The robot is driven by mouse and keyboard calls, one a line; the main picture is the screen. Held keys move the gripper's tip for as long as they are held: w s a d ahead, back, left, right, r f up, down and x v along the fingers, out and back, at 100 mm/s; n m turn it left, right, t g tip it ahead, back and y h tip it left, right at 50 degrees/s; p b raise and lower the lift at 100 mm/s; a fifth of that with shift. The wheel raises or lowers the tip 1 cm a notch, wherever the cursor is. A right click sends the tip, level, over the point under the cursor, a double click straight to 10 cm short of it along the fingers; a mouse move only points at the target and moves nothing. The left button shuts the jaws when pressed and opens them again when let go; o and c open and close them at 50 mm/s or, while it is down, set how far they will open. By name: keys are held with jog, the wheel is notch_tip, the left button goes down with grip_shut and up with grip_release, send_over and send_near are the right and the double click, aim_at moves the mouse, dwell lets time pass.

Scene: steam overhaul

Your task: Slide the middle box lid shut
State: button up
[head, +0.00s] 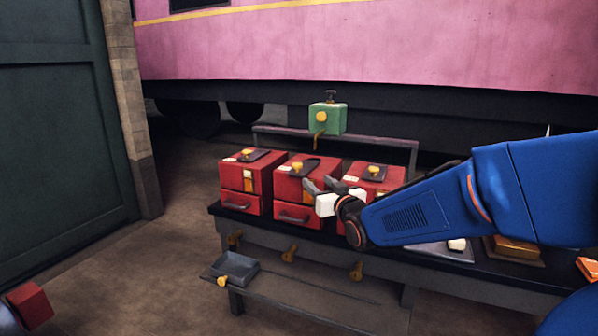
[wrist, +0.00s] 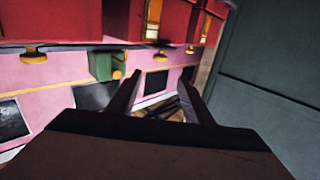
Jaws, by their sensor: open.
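The middle box (head: 291,190) is a red box on the dark bench. Its dark lid (head: 306,163) with a yellow knob (head: 297,167) lies on top. How far open it is I cannot tell. In the wrist view, which looks upside down, a yellow knob (wrist: 160,57) that seems to be the middle one shows beyond the fingertips. My gripper (head: 318,183) is open and empty. The fingers also show in the wrist view (wrist: 159,76). No contact with the lid is visible.
Similar red boxes stand on the left (head: 246,185) and right (head: 378,176). A green box (head: 328,119) sits on a raised shelf behind. A lower shelf in front holds a grey tray (head: 234,267). A pink carriage (head: 370,45) stands behind the bench.

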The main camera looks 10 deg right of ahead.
aim_at(299, 166)
jog(key=w+a, duration=0.1)
jog(key=w, duration=1)
jog(key=w+a, duration=0.1)
jog(key=w, duration=0.5)
jog(key=shift+a, duration=0.35)
